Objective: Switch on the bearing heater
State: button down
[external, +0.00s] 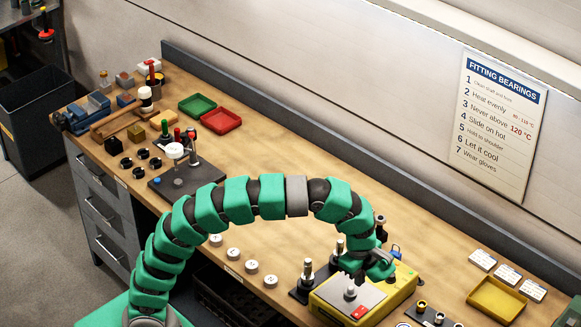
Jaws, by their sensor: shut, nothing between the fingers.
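The bearing heater looks to be the yellow box (325,312) near the front edge of the bench, with a grey metal top plate (338,291). A metal post with a dark base stands on the plate. My green arm arches over the bench from the lower left, and my gripper (366,279) is shut and empty, low over the back of the heater. The arm's end partly hides the heater's back, and I cannot tell whether the fingertips touch it.
Dark stands with metal posts (307,273) are close left of the heater. White round pieces (233,253) lie along the front edge. A yellow tray (497,299) and white cards (507,273) lie to the right. The bench behind my arm is mostly clear.

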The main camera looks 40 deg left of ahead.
aim_at(364, 308)
jog(key=shift+s+r, duration=0.1)
jog(key=shift+r, duration=0.45)
jog(key=shift+w+t+p, duration=0.3)
jog(key=shift+w, duration=0.35)
jog(key=f, duration=0.4)
jog(key=w+f, duration=0.1)
jog(key=f, duration=0.4)
jog(key=w+f+p, duration=0.1)
jog(key=f, duration=0.3)
jog(key=shift+f, duration=0.4)
